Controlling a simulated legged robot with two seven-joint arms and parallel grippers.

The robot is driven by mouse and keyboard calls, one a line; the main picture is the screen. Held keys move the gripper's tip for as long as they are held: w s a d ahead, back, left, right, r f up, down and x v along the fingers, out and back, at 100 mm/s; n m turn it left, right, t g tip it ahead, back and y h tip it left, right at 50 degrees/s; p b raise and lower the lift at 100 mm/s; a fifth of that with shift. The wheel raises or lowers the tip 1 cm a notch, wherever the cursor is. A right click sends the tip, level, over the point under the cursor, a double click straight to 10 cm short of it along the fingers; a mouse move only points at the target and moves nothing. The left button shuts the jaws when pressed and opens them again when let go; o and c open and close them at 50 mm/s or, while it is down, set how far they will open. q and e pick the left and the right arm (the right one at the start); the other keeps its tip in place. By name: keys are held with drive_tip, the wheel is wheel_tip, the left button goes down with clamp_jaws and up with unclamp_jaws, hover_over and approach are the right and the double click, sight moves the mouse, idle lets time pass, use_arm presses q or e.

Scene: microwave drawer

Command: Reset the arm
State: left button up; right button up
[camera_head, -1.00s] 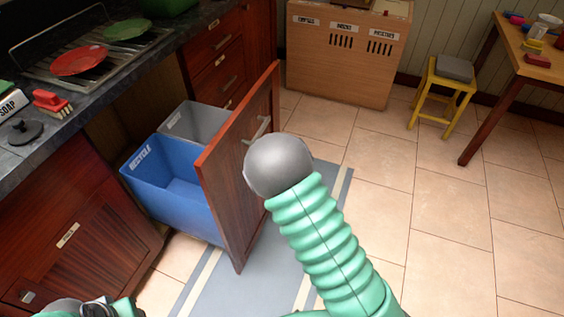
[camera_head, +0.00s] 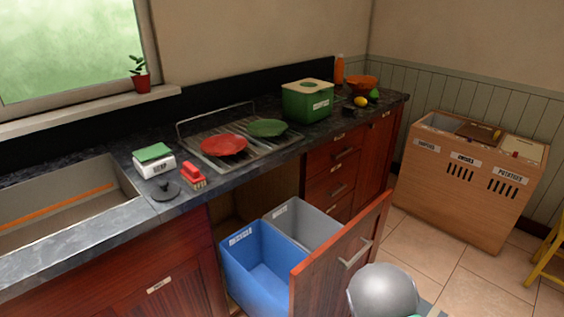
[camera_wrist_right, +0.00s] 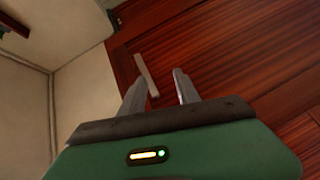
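In the right wrist view my right gripper (camera_wrist_right: 159,76) has its two grey fingers apart. A pale bar handle (camera_wrist_right: 146,75) on a reddish wood front shows beyond and between the fingers. I see no thing clamped in them, and I cannot tell whether a finger touches the handle. In the head view a grey rounded part of my arm (camera_head: 383,290) is at the bottom, in front of the pulled-out drawer front (camera_head: 335,268). The right fingers are not visible there. My left gripper is not in view.
The open drawer holds a blue bin (camera_head: 237,262) and a grey bin (camera_head: 316,226). On the counter are a sink (camera_head: 60,200), a red plate (camera_head: 223,145), a green plate (camera_head: 267,128) and a green box (camera_head: 307,101). A wooden storage chest (camera_head: 462,185) stands right. Floor (camera_head: 415,245) shows between.

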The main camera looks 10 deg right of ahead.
drive_tip(key=s+a+r+m+g+y, duration=0.1)
drive_tip(key=s+a+m+g+y, duration=0.1)
drive_tip(key=s+a+m+g, duration=0.35)
drive_tip(key=s+a+m+g+y, duration=0.1)
drive_tip(key=s+a+m+g, duration=0.2)
drive_tip(key=s+m+g, duration=0.5)
drive_tip(key=w+p+v, duration=0.1)
drive_tip(key=p+v, duration=1.5)
drive_tip(key=shift+a+r, duration=0.2)
drive_tip(key=shift+r, duration=0.1)
drive_tip(key=shift+w+n, duration=0.15)
drive_tip(key=shift+n, duration=0.1)
